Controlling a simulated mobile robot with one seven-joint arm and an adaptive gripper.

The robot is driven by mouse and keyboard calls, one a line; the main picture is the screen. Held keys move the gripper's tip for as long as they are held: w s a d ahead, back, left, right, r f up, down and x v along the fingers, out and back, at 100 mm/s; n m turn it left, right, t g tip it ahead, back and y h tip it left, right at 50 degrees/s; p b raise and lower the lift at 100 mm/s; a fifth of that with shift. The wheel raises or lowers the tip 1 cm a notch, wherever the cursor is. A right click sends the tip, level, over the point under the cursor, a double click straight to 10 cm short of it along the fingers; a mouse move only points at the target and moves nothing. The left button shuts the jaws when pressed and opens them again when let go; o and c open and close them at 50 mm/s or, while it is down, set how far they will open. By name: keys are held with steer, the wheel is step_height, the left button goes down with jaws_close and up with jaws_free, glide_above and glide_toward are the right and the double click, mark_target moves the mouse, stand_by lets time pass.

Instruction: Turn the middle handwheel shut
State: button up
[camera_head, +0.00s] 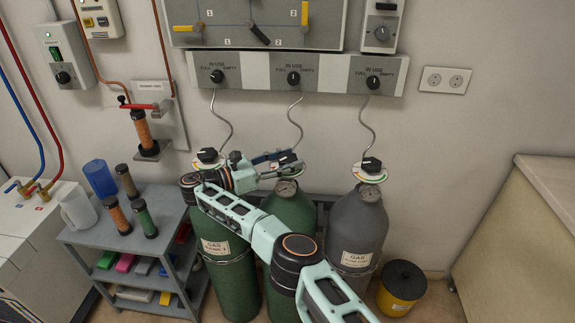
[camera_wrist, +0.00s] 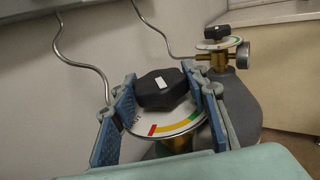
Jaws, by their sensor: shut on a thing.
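The middle handwheel (camera_wrist: 162,95) is a black lobed knob with a white mark on top. It sits above a round dial (camera_wrist: 165,128) with red, yellow and green bands, on the middle green cylinder (camera_head: 291,210). My gripper (camera_wrist: 158,78) is shut on this handwheel, with one blue-padded finger on each side of it in the wrist view. In the head view my gripper (camera_head: 279,157) reaches the handwheel from the left and partly hides it and its dial. The white mark lies toward the far side of the knob in the wrist view.
A grey cylinder (camera_head: 358,225) with its own handwheel (camera_head: 371,164) stands close on the right. A green cylinder (camera_head: 228,262) stands on the left, its handwheel (camera_head: 208,155) beside my wrist. Thin curled pipes (camera_head: 296,118) rise to the wall panel (camera_head: 330,72). A yellow bin (camera_head: 397,297) stands at right.

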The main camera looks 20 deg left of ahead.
mark_target(288, 157)
steer(key=shift+w+r, duration=0.1)
steer(key=shift+r, duration=0.2)
steer(key=o, duration=0.9)
steer(key=shift+c, duration=0.2)
steer(key=shift+o, duration=1.3)
steer(key=shift+d, duration=0.1)
steer(key=shift+o, duration=0.4)
steer(key=shift+f, duration=0.1)
step_height(288, 157, up, 10)
